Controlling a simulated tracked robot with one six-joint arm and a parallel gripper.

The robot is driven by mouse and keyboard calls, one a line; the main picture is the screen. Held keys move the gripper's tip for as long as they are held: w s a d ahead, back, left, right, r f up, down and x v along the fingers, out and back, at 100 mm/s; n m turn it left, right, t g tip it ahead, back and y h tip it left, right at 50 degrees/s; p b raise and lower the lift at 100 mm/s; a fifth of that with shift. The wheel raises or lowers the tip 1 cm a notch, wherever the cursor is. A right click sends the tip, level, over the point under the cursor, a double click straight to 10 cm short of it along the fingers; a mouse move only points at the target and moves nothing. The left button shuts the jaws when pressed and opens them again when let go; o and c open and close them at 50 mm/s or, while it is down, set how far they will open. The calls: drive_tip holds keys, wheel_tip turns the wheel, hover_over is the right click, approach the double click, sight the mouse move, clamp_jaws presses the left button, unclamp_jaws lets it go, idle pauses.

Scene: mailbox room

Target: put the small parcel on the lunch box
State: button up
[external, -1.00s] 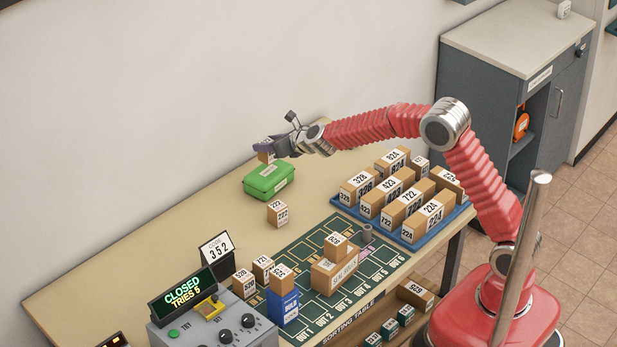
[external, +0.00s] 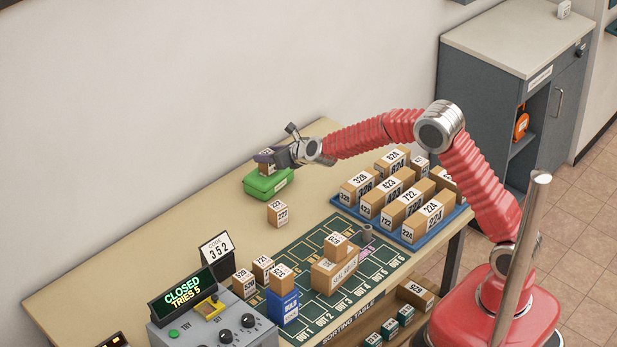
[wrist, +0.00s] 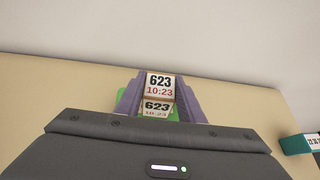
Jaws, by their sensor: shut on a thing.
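The small parcel (wrist: 158,87), a brown box with a white label reading 623, is between the two fingers of my gripper (external: 273,157). In the external view the parcel (external: 266,167) is at the top of the green lunch box (external: 268,184), near its left part. I cannot tell whether it touches the lid. My gripper is shut on the parcel. In the wrist view only green edges of the lunch box (wrist: 122,94) show beside and below the fingers.
A small parcel marked 222 (external: 278,213) stands in front of the lunch box. A blue tray (external: 411,243) of parcels is to the right. The sorting mat (external: 338,299) with several boxes and the control box (external: 236,325) are nearer. The table's back left is clear.

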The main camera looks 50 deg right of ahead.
drive_tip(key=o, duration=1.1)
drive_tip(key=shift+s+r, duration=0.1)
drive_tip(key=shift+s+r, duration=0.15)
drive_tip(key=shift+s, duration=0.1)
drive_tip(key=shift+v, duration=5.6)
